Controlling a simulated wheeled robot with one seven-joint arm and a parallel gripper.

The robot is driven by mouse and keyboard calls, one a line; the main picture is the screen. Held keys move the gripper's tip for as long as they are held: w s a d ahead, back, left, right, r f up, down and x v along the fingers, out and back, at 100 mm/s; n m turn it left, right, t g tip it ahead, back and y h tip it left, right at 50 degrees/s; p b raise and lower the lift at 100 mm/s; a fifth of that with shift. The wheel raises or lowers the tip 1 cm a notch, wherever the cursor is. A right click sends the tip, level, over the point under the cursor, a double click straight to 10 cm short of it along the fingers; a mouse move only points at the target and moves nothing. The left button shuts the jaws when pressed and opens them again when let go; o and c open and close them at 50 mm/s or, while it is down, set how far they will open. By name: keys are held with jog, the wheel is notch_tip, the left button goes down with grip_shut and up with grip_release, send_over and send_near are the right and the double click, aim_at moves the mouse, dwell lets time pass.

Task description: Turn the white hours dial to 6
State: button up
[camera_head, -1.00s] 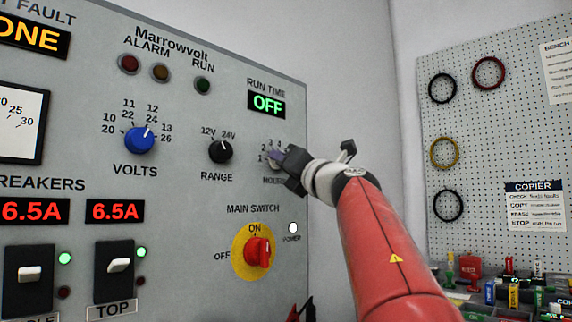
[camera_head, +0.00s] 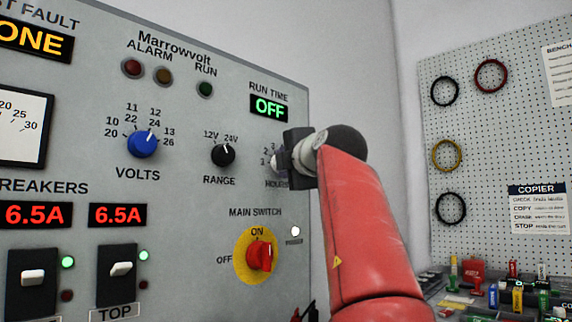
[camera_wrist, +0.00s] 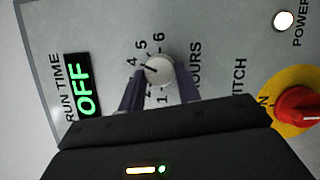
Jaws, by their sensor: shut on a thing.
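The white hours dial (camera_wrist: 159,70) sits on the grey panel between the two fingers of my gripper (camera_wrist: 160,90) in the wrist view. My gripper is shut on the dial. The dial's dark pointer mark is seen near the 4 and 5 in the wrist view, short of the 6. In the head view my gripper (camera_head: 284,160) covers most of the dial and its scale, and only a little of the dial (camera_head: 277,159) shows. The green RUN TIME display (camera_head: 269,106) reads OFF.
The red main switch (camera_head: 260,256) on its yellow plate is below the dial. The black range knob (camera_head: 223,155) and blue volts knob (camera_head: 142,144) are to the left. A pegboard (camera_head: 480,130) with cable rings stands at the right.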

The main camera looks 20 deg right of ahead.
jog(key=shift+m+g, duration=0.3)
jog(key=shift+m, duration=0.7)
jog(key=o, duration=1)
jog(key=shift+s+r+b, duration=0.1)
jog(key=shift+s+b, duration=1.25)
jog(key=shift+s, duration=2.5)
